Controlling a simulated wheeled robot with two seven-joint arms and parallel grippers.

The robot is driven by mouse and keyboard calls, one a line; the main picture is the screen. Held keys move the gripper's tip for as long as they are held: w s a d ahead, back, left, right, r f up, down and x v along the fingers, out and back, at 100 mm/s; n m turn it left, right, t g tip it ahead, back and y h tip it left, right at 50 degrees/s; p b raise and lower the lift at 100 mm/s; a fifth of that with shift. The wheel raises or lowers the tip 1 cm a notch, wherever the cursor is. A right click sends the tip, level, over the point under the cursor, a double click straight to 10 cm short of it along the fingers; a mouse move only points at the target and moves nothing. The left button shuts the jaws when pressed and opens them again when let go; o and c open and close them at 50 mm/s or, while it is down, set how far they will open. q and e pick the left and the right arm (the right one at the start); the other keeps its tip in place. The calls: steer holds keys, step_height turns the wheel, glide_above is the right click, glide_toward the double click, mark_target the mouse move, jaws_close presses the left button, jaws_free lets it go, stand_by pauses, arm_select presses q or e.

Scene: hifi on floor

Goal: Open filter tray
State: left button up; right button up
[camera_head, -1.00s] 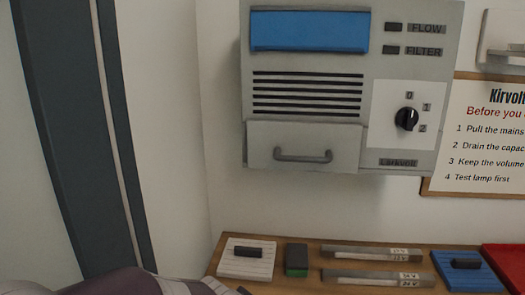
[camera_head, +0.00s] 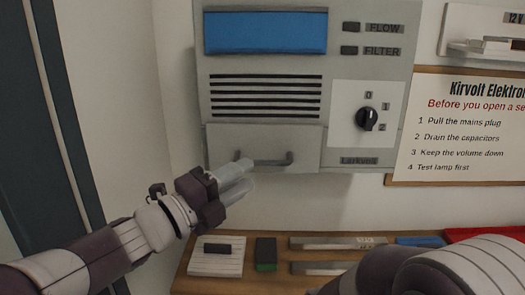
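The filter tray (camera_head: 225,140) is a grey drawer front at the lower left of the wall unit (camera_head: 204,85). Its front sits against the unit below the dark vent slots. A grey bar handle (camera_head: 272,161) is fixed low on it. My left gripper (camera_head: 252,174) is just below and in front of the handle's left end. Its two pale fingers are apart with nothing between them. The upper finger overlaps the handle's left end in the picture; I cannot tell whether they touch. My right arm shows at the lower right, its gripper not visible.
A wooden shelf (camera_head: 185,278) below the unit holds a white pad (camera_head: 215,262), a green-and-black block (camera_head: 265,254), metal bars (camera_head: 325,242) and a red item (camera_head: 485,234). A knob (camera_head: 367,119) is right of the tray. A sign (camera_head: 450,130) hangs farther right.

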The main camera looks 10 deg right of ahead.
mark_target(263, 165)
arm_select(q)
steer(key=p+x, duration=0.2)
steer(key=x, duration=0.4)
steer(key=shift+w+a+r, duration=0.1)
steer(key=shift+w, duration=0.05)
steer(key=shift+w+d+p, duration=0.15)
steer(key=shift+d+p, duration=0.2)
steer(key=shift+d, duration=0.15)
steer(key=shift+a, duration=0.1)
jaws_close()
arm_select(e)
step_height(263, 165, up, 4)
steer(key=shift+w+f, duration=0.1)
steer(key=shift+f, duration=0.1)
